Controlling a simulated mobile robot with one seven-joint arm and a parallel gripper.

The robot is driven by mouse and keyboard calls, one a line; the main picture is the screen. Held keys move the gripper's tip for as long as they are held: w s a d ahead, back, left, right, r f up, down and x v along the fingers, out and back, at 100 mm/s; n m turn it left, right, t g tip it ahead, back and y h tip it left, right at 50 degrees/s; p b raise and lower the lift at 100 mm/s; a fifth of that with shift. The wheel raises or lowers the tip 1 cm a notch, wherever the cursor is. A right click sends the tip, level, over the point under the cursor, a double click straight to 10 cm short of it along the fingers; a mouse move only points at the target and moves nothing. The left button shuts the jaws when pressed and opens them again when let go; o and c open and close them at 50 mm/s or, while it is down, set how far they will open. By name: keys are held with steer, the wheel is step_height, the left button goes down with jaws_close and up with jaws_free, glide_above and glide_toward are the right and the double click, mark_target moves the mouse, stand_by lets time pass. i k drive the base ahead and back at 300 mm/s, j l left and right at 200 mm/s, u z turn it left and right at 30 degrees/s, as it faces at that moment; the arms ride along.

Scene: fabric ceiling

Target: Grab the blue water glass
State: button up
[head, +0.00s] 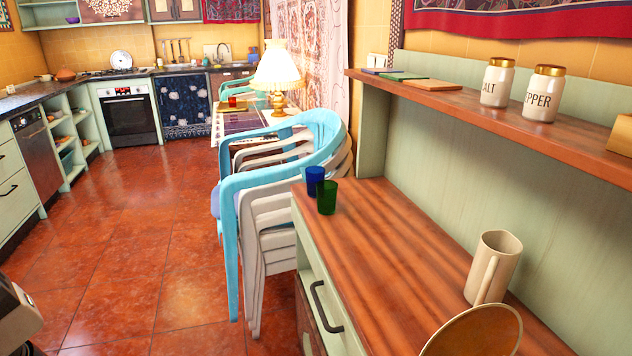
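The blue water glass (315,177) stands upright at the far left corner of the wooden sideboard top (385,240). A green glass (327,198) stands just in front of it and hides part of its lower right side. I cannot tell whether the two glasses touch. My gripper's fingers are not in view. A pale part at the lower left edge seems to be my own arm, well apart from the glasses.
A beige mug (494,266) and a round wooden-looking item (475,335) are on the near sideboard. A shelf (540,125) with salt (497,83) and pepper (544,94) jars overhangs it. Stacked chairs (275,205) stand beyond. The tiled floor (140,250) at left is clear.

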mark_target(315, 182)
steer(key=j, duration=0.6)
steer(key=i+j, duration=0.15)
steer(key=j, duration=0.15)
steer(key=i+j, duration=0.15)
steer(key=j, duration=0.2)
steer(key=i+j, duration=0.15)
steer(key=j, duration=0.15)
steer(key=i+l, duration=0.1)
steer(key=i, duration=0.4)
steer(key=i+l, duration=0.1)
steer(key=i, duration=0.4)
